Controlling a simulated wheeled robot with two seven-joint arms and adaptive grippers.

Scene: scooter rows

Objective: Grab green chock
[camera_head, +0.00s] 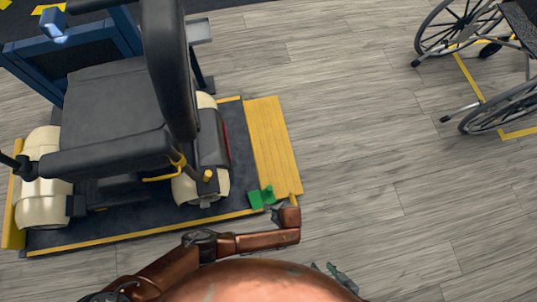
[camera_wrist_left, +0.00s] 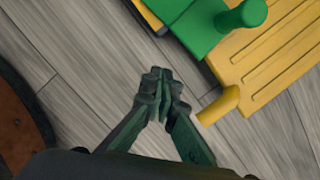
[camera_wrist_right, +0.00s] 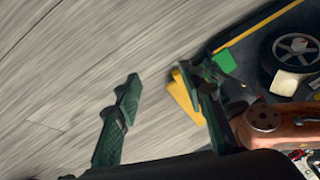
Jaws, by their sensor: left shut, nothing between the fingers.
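The green chock (camera_head: 262,196) rests at the front corner of the dark platform, beside the yellow ramp plate. It also shows at the top of the left wrist view (camera_wrist_left: 205,22), with a round green knob, and in the right wrist view (camera_wrist_right: 225,61). My left gripper (camera_wrist_left: 167,82) is shut and empty over the floor, just short of the chock and apart from it. In the head view the left arm's end largely hides it. My right gripper (camera_wrist_right: 165,85) is open and empty; its fingers show at the bottom of the head view (camera_head: 335,270).
A black-seated mobility scooter (camera_head: 105,110) with cream wheel covers stands on the platform behind the chock. The yellow ramp plate (camera_head: 272,145) lies along the platform's right side. A wheelchair (camera_head: 500,105) stands at the far right. The wooden floor between is clear.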

